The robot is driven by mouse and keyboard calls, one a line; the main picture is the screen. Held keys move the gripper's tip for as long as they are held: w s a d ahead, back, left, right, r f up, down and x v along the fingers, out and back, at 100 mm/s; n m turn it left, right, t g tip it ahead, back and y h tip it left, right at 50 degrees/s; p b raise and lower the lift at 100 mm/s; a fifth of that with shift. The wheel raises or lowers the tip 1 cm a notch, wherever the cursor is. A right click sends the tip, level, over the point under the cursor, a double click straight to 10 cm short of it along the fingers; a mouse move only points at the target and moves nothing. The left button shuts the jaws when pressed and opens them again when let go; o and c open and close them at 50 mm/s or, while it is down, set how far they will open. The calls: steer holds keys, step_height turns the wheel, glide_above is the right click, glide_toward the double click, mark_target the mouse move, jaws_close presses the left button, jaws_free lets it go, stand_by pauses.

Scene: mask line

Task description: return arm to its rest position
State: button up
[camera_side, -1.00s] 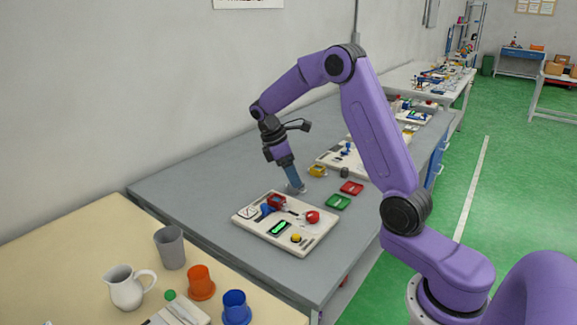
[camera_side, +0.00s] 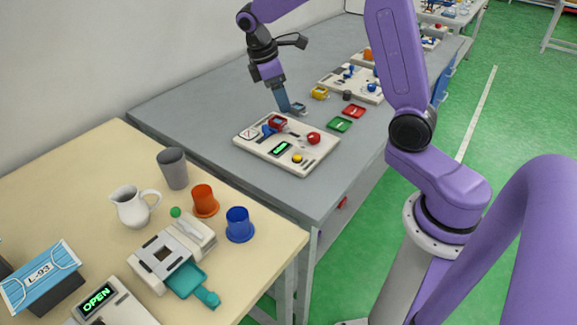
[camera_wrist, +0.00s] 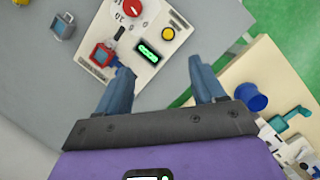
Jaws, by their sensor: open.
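My gripper (camera_side: 287,108) is at the far left edge of the white panel board (camera_side: 318,158) on the grey bench, above or beside the board. In the wrist view my gripper (camera_wrist: 163,80) shows two blue fingers spread apart with nothing between them. The board carries a red-framed part (camera_side: 278,123), a red knob (camera_side: 313,138), a green display (camera_side: 281,149) and a yellow button (camera_side: 297,158). In the wrist view the left fingertip overlaps the board's edge near the red-framed part (camera_wrist: 103,55). Whether the fingers touch anything is unclear.
Green (camera_side: 339,124) and red (camera_side: 354,111) trays and a yellow block (camera_side: 320,92) lie right of my gripper. The cream table (camera_side: 75,180) holds a white jug (camera_side: 133,206), a grey cup (camera_side: 173,168), orange (camera_side: 204,200) and blue (camera_side: 239,224) cups, and a mask box (camera_side: 42,277).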

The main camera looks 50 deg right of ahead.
steer(key=s+a+r+n+t+y, duration=0.1)
steer(key=s+a+t, duration=0.1)
steer(key=s+a, duration=0.9)
steer(key=s+f+n+y, duration=0.1)
steer(key=s+y, duration=0.1)
steer(key=s, duration=1.5)
steer(key=shift+s+f+n, duration=0.2)
steer(key=shift+s+n, duration=0.1)
